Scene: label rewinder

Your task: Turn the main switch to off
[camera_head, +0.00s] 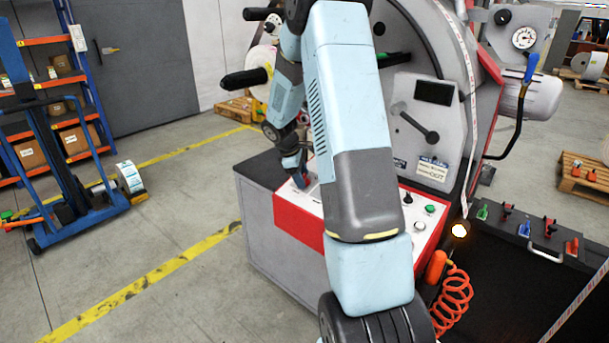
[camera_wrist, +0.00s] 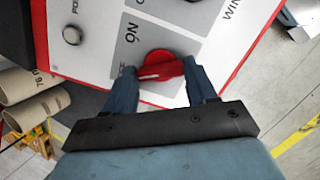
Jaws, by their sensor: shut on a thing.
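The main switch is a red rotary knob (camera_wrist: 160,66) on a white panel (camera_wrist: 110,45), with a pale pointer line lying nearly level across the wrist view. The letters ON are printed just up and left of it. My gripper (camera_wrist: 160,78) has one blue finger on each side of the knob and is shut on it. In the head view my gripper (camera_head: 298,176) is down at the left part of the panel. There the knob is hidden by my gripper, and my arm covers the panel's middle.
A round grey button (camera_wrist: 72,9) is on the panel at the upper left of the wrist view. In the head view a black knob (camera_head: 408,198) and a green button (camera_head: 430,209) are at the panel's right end. The grey rewinder plate (camera_head: 425,125) rises behind.

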